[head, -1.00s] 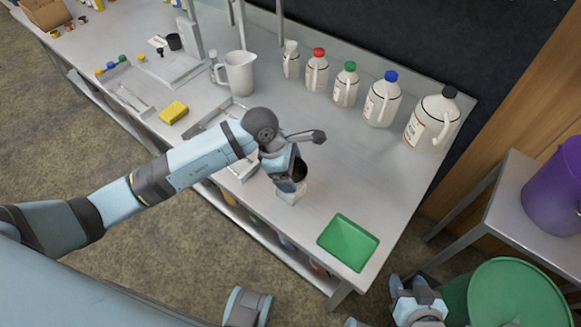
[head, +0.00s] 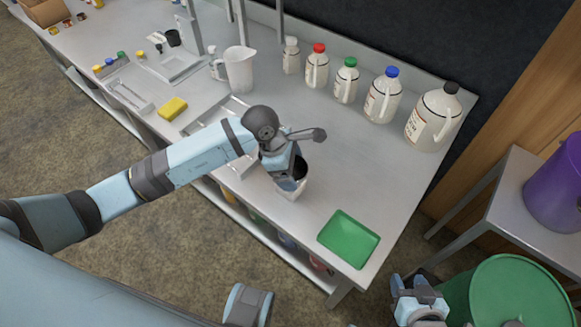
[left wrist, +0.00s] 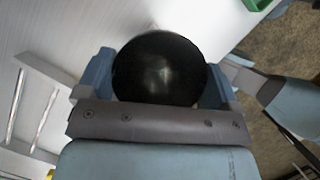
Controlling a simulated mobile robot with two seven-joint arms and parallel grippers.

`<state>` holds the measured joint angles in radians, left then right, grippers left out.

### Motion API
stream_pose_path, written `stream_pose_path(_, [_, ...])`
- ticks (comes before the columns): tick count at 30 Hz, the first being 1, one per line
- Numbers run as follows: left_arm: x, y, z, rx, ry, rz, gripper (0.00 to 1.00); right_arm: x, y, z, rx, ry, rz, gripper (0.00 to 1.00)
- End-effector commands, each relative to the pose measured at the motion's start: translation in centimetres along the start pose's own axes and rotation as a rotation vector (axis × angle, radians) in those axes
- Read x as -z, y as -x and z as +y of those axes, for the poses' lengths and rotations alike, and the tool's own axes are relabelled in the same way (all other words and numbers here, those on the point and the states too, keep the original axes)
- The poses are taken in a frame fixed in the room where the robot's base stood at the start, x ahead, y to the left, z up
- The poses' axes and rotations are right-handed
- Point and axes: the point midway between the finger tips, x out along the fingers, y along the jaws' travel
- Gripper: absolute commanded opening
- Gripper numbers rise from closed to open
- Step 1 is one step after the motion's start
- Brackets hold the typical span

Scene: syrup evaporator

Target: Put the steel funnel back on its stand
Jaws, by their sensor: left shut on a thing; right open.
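My left gripper (head: 284,170) is shut around a round, pale-sided thing with a dark mouth, which I take to be the steel funnel (head: 296,188). It is over the front part of the steel table. In the left wrist view its dark, shiny round mouth (left wrist: 160,68) fills the space between the fingers. Its lower end is not clearly visible, so I cannot tell whether it touches the table. A metal rail frame (head: 232,108), possibly the stand, lies left of the gripper and partly behind my arm. My right gripper (head: 420,297) is open and empty at the bottom right.
A green tray (head: 349,239) is on the table's near right corner. Several capped jugs (head: 383,98) line the back. A white pitcher (head: 239,70) and a yellow sponge (head: 173,108) are further left. A green barrel (head: 520,292) and a purple bucket (head: 555,185) are at right.

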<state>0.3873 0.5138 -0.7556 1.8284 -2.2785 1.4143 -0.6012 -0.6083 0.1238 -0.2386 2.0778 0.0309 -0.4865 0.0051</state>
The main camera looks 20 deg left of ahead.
Motion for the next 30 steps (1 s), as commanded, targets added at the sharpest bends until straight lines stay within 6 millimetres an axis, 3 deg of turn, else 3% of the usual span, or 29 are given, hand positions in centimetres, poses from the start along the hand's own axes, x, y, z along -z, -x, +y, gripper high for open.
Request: stream_pose_path(30, [0.37, -0.79, -0.07, 0.001, 0.001, 0.001, 0.63, -0.53, -0.49, 0.05, 0.0, -0.001, 0.001, 0.48])
